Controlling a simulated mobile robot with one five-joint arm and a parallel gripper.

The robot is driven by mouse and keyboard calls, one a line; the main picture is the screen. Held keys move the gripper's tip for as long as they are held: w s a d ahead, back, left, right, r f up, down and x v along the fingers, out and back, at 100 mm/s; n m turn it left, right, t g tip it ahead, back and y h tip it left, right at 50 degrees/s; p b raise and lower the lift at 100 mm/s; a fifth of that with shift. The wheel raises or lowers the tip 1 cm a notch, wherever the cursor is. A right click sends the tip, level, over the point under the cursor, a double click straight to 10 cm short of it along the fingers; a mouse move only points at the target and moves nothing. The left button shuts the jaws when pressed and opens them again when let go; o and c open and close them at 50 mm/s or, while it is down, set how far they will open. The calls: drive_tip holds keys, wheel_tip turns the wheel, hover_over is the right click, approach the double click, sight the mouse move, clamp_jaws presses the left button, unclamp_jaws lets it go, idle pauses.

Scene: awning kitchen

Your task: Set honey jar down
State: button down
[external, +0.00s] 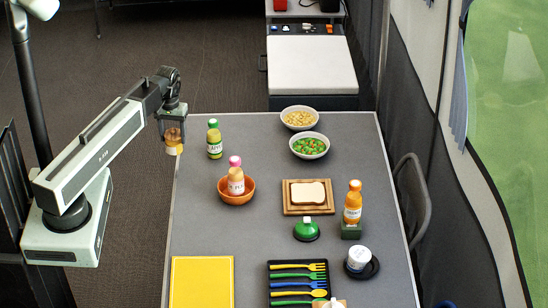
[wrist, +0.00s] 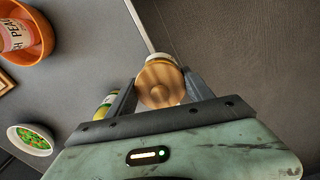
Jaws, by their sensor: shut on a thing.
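The honey jar (external: 174,141) is amber with a pale label or band low on its side. My gripper (external: 172,118) is shut on it and holds it at the table's left edge, near the green-capped bottle. In the wrist view my gripper's two fingers (wrist: 160,92) hold the jar (wrist: 159,84) between them, and its round golden-brown end faces the camera. The grey table (external: 255,255) shows to the right of the jar in the external view. I cannot tell the jar's height relative to the tabletop.
A green-capped bottle (external: 214,140) stands close to the right of the jar. An orange bowl (external: 236,197) holds a pink-capped bottle (external: 236,178). A yellow board (external: 202,282) lies at the front left. The tabletop between bowl and board is clear. Dark floor (external: 130,40) lies left of the table.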

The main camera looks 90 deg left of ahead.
drive_tip(key=shift+d+n, duration=0.15)
drive_tip(key=shift+n, duration=0.25)
drive_tip(key=w+d+r+p, duration=0.3)
drive_tip(key=w+d, duration=0.3)
drive_tip(key=w, duration=0.2)
drive_tip(key=shift+m, duration=0.3)
wheel_tip(320, 180, down, 8)
drive_tip(key=b, duration=0.8)
drive_tip(key=shift+a, duration=0.1)
drive_tip(key=shift+r, duration=0.15)
drive_tip(key=shift+c, duration=2)
unclamp_jaws()
